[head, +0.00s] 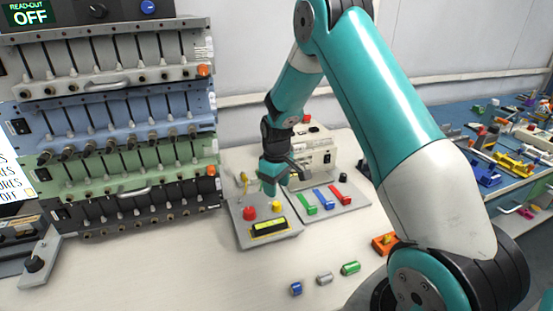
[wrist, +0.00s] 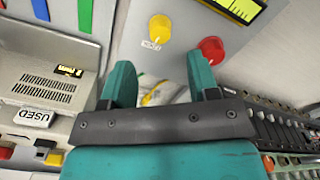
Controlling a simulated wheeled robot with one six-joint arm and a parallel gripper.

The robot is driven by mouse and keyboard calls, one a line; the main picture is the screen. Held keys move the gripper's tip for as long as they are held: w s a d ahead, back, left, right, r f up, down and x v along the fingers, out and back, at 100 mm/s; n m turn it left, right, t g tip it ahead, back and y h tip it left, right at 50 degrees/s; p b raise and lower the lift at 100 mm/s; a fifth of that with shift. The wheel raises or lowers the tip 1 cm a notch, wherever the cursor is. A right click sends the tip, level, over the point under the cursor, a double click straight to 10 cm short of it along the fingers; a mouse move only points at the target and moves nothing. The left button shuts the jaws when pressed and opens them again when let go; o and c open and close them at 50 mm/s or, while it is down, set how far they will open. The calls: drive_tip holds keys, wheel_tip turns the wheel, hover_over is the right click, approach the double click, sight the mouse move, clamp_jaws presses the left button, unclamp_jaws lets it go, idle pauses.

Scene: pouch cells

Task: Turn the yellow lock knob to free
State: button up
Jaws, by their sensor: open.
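The yellow lock knob (head: 276,206) sits on a grey box with a yellow display, to the right of a red button (head: 249,213). In the wrist view the round yellow knob (wrist: 160,28) has a small white label beside it, too small to read surely. The red button (wrist: 211,50) is to its right. My gripper (head: 270,189) is above the back of this box, pointing down. In the wrist view my gripper (wrist: 161,70) is open, its two teal fingers apart with nothing held between them. The knob lies beyond the fingertips, not between them.
Racks of cells (head: 125,140) stand at the left. A beige machine (head: 312,150) is behind, and a plate with green, blue and red bars (head: 325,203) lies right of the box. Small cylinders (head: 324,278) lie in front. The bench's front left is clear.

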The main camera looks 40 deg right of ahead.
sight(276, 204)
wheel_tip(276, 204, up, 11)
idle(0.7)
